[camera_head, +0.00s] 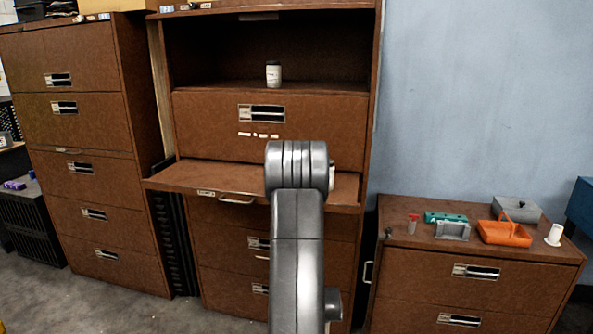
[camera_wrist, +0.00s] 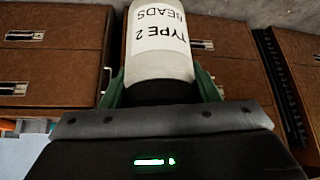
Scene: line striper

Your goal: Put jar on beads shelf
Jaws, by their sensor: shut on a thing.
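A white jar (camera_wrist: 160,45) marked "TYPE 2 BEADS" fills the upper middle of the wrist view. My gripper (camera_wrist: 160,82) is shut on it, with a green finger on each side. The wrist picture is upside down, floor at top, and so is the label's print. In the head view my arm hides the gripper; a small white edge (camera_head: 332,175) shows beside it, perhaps the held jar. Another white jar (camera_head: 273,74) stands upright in the open upper compartment (camera_head: 215,60) of the middle brown cabinet. I cannot read which shelf is marked for beads.
A brown flap (camera_head: 175,178) sticks out below the compartment. A closed drawer front (camera_head: 205,120) lies between them. The compartment is bare either side of its jar. A low cabinet (camera_head: 470,290) at right bears an orange basket (camera_head: 505,234), a grey box and small items.

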